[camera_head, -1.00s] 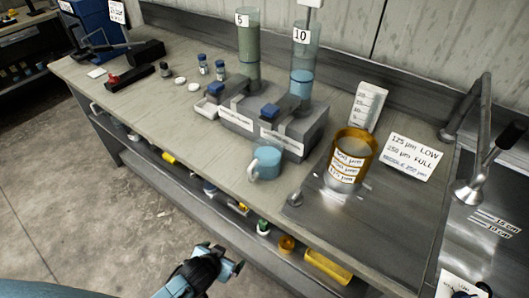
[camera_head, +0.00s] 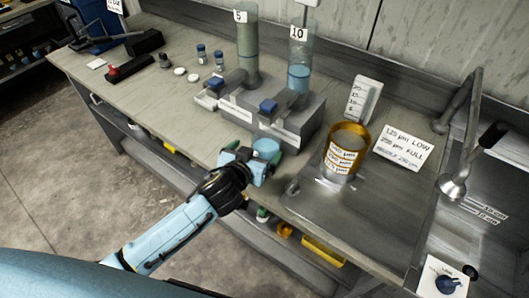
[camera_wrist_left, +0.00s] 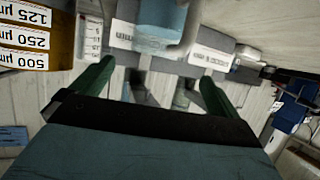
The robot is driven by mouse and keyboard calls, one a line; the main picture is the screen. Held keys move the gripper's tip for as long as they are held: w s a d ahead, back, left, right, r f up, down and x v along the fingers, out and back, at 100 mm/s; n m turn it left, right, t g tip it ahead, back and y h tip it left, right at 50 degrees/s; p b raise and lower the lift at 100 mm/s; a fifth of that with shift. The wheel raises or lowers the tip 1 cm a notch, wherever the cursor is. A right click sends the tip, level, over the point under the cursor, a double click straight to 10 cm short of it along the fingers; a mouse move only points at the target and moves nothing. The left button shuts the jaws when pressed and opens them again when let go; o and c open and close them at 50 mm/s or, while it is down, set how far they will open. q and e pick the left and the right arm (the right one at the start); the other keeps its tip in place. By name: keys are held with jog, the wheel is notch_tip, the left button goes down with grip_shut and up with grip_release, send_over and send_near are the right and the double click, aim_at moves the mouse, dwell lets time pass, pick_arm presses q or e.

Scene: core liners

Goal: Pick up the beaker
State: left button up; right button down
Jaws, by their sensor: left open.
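A light-blue cup with a handle, which I take as the beaker (camera_head: 266,147), stands near the front edge of the bench. My left gripper (camera_head: 250,164) is open and close in front of it, hiding its lower part and handle in the head view. In the left wrist view, the beaker (camera_wrist_left: 162,22) is at the top, beyond and roughly between the spread green fingers (camera_wrist_left: 156,74), with its handle to the right. The jaws do not appear to grip it. My right gripper is not in view.
A grey stand (camera_head: 300,128) with two tall tubes is right behind the beaker. An amber container with labels (camera_head: 348,148) stands to the right on a metal sheet. The tap and sink lie further right. The bench front edge is close below the gripper.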

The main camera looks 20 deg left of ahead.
pick_arm(q)
jog(key=shift+d+f+x, duration=0.1)
jog(key=shift+f+x, duration=0.05)
jog(key=shift+x, duration=1.35)
jog(key=shift+d+f+x, duration=0.1)
jog(key=shift+f+x, duration=0.05)
jog(key=shift+x, duration=1.4)
jog(key=shift+s, duration=0.15)
jog(key=shift+r, duration=0.1)
jog(key=c, duration=1.2)
